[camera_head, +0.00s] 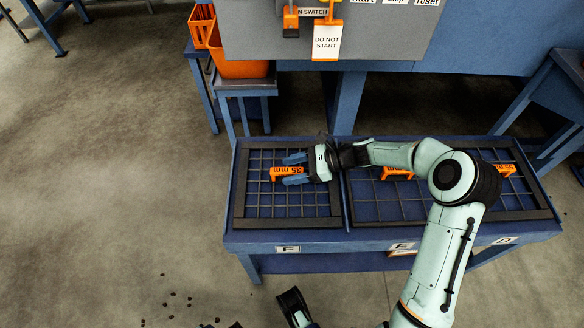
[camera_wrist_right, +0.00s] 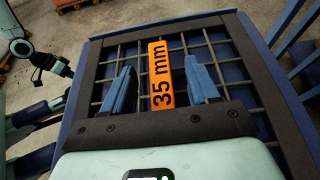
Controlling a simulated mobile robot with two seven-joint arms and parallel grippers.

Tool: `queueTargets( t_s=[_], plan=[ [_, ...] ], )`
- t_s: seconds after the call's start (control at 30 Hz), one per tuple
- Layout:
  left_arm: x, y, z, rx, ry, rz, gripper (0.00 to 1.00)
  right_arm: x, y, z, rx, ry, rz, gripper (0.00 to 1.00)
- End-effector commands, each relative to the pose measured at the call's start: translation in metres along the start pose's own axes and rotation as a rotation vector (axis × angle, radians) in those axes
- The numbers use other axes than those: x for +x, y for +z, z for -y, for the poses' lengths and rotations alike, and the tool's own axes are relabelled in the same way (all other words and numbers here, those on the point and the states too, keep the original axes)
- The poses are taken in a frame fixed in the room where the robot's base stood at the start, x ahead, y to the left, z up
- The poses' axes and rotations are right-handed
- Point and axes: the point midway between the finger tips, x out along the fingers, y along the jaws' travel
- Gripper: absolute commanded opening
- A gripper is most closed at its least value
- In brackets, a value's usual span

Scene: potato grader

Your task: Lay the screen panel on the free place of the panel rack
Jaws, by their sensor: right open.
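The screen panel, a dark-framed grid with an orange "35 mm" handle (camera_head: 287,173), lies flat at the left end of the blue panel rack (camera_head: 375,238), above the label F. The handle also shows upright in the right wrist view (camera_wrist_right: 160,73). My right gripper (camera_head: 295,169) is open, with one blue finger on each side of the handle. In the right wrist view (camera_wrist_right: 160,88), gaps show between fingers and handle. Further grid panels with orange handles (camera_head: 398,173) fill the middle and right of the rack, partly hidden by my right arm.
A grey machine panel (camera_head: 390,35) with a "DO NOT START" tag (camera_head: 327,42) stands behind the rack. Orange crates (camera_head: 240,68) sit on a blue stand at the back left. The concrete floor left of the rack is open, with small dark bits (camera_head: 190,300) in front.

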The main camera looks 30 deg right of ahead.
Motion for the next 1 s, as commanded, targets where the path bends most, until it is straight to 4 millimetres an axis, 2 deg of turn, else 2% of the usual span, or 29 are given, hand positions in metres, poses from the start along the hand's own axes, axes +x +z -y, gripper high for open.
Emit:
queueTargets(
  t_s=[0.07, 0.17, 0.6, 0.8, 1.0],
  plan=[
    [-0.001, -0.003, 0.0, 0.0, 0.0, -0.01, 0.38, -0.002, 0.001, 0.0, -0.001, 0.0, 0.001, 0.6],
    [-0.007, 0.003, -0.002, 0.001, 0.001, 0.01, 0.38, -0.015, 0.003, 0.001, -0.002, -0.003, 0.0, 0.6],
    [-0.04, 0.043, -0.013, 0.011, 0.009, 0.134, 0.38, -0.109, 0.004, 0.001, -0.004, -0.001, 0.004, 0.6],
    [-0.045, 0.051, -0.014, 0.013, 0.01, 0.159, 0.38, -0.13, 0.004, 0.001, -0.005, 0.001, 0.007, 0.6],
    [-0.046, 0.053, -0.014, 0.013, 0.01, 0.164, 0.38, -0.134, 0.003, 0.001, -0.005, 0.001, 0.007, 0.6]
  ],
)
